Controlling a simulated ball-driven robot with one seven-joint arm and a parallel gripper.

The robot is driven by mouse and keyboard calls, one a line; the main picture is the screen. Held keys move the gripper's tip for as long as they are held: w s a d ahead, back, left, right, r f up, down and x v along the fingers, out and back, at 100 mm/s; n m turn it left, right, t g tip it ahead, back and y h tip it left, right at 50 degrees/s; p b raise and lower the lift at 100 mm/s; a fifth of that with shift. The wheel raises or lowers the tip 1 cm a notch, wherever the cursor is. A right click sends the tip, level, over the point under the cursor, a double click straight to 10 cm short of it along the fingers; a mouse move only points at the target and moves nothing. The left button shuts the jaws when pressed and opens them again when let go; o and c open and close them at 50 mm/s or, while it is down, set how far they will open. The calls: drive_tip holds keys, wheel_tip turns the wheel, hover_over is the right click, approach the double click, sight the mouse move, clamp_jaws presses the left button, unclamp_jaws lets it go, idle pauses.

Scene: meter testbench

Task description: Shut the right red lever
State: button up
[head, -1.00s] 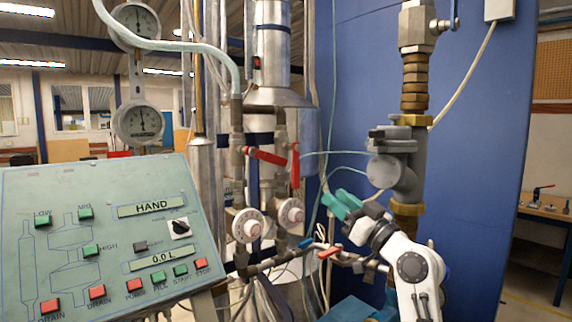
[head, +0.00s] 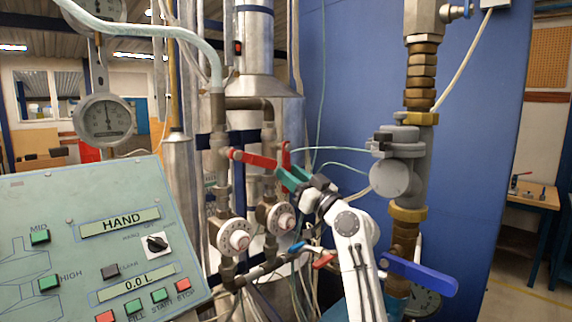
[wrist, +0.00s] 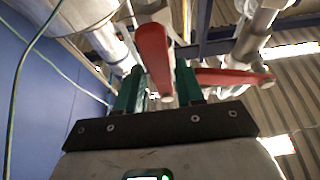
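The right red lever (head: 285,154) hangs nearly upright on its pipe in the head view, its lower end hidden by my gripper (head: 285,175). In the wrist view this lever (wrist: 153,57) comes down between the two green fingers of my gripper (wrist: 158,88), its end near finger level. The fingers are apart, with a gap on each side of the lever; I cannot tell whether either touches it. The left red lever (head: 252,158) lies almost level, pointing right and slightly down toward my gripper. In the wrist view it (wrist: 235,77) lies just right of the right finger.
Two round white-faced knobs (head: 279,218) sit below the levers. A grey control panel (head: 60,205) stands at the front left. A thick brass and grey pipe (head: 421,75) with a blue lever (head: 418,274) stands on the right. Thin hoses run close behind my gripper.

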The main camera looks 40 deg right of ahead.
drive_tip(key=shift+p+x, duration=0.3)
drive_tip(key=shift+x, duration=0.9)
drive_tip(key=shift+c, duration=0.3)
clamp_jaws()
